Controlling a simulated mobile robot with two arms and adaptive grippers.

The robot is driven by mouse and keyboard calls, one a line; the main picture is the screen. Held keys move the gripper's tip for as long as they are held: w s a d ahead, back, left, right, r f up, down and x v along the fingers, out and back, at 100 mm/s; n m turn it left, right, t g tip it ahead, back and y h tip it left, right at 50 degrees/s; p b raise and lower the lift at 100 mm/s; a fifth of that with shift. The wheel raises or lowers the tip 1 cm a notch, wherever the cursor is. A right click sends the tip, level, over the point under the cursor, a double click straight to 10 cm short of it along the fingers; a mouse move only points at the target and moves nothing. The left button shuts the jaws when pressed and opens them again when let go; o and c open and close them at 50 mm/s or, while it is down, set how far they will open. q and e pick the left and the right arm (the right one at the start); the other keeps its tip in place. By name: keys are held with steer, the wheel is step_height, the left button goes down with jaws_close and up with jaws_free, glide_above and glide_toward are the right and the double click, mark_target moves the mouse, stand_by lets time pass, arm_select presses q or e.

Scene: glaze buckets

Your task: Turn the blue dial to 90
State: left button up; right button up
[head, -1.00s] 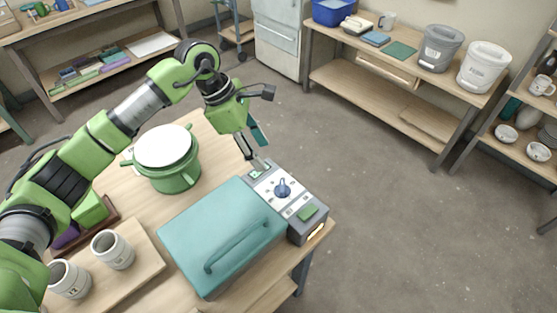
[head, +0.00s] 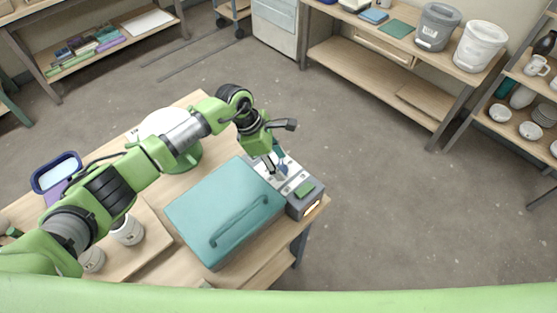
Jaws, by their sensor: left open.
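The blue dial (head: 283,169) sits on the light control panel (head: 300,181) of a teal-lidded machine (head: 222,212) on the wooden table. My left gripper (head: 275,166) is over the panel with its fingers apart and pointing down, right at the dial. The fingers and arm hide part of the dial, so its pointer and setting cannot be read. I cannot tell whether the fingers touch it. My right gripper is not in view.
A green button (head: 304,188) is on the panel's near end. A green pot (head: 188,158) stands behind my left arm, and cups (head: 128,231) stand on a board at left. A shelf table with grey (head: 437,27) and white (head: 480,46) buckets is at the back.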

arm_select(q)
steer(key=shift+c, duration=0.3)
steer(key=c, duration=1)
steer(key=shift+c, duration=0.2)
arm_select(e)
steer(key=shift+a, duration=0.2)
arm_select(q)
steer(key=n+t, duration=0.1)
steer(key=n, duration=0.1)
steer(key=n+t+b, duration=0.1)
steer(key=n, duration=0.2)
steer(key=shift+s, duration=0.2)
steer(key=shift+d+n+t+y+b, duration=0.1)
steer(key=shift+n+t+y+b, duration=0.5)
steer(key=shift+n, duration=1.3)
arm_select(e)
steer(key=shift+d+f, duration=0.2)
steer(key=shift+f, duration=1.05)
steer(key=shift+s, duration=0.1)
arm_select(q)
steer(key=o, duration=1.1)
